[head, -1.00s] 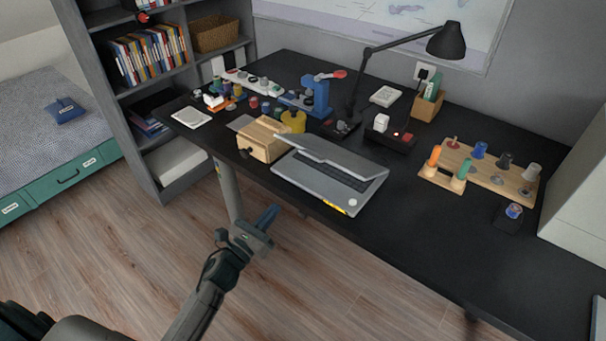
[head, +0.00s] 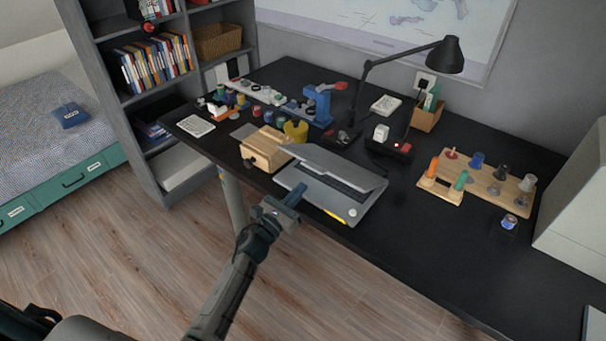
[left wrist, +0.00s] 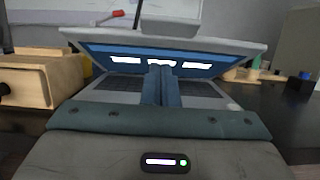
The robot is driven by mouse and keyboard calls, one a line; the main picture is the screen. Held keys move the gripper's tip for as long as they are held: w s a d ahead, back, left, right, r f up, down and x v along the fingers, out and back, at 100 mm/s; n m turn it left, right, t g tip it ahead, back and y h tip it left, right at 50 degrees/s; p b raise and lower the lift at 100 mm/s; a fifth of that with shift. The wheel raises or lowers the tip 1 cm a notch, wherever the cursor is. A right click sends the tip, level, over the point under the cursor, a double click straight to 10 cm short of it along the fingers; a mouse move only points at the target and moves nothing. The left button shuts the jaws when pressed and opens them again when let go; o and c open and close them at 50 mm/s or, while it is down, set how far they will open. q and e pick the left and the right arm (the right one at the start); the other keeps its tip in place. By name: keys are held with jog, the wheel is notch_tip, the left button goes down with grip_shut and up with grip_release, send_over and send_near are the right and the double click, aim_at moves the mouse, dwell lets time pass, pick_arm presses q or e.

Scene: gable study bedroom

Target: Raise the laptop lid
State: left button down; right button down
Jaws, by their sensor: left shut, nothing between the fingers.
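The grey laptop (head: 364,209) sits at the front edge of the black desk. Its lid (head: 335,166) is partly raised at a low angle over the keyboard. In the left wrist view the lid (left wrist: 215,47) stands ahead, its blue screen underside facing me, with the keyboard (left wrist: 205,90) below. My left gripper (head: 294,195) is shut and empty, its blue fingers at the laptop's front edge. In the left wrist view the fingers (left wrist: 161,85) point under the lid's front edge; I cannot tell whether they touch it. My right gripper is not in view.
A wooden box (head: 266,148) stands close to the laptop's left side, with a yellow cup (head: 297,131) behind it. A black lamp (head: 447,56) rises behind. A wooden peg board (head: 483,187) lies to the right. The desk's front right is clear.

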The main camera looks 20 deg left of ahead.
pick_arm(q)
jog(key=r+p, duration=0.1)
jog(key=w+r, duration=0.1)
jog(key=w+r+p, duration=0.1)
jog(key=shift+d+r+p, duration=0.3)
jog(key=shift+d, duration=0.05)
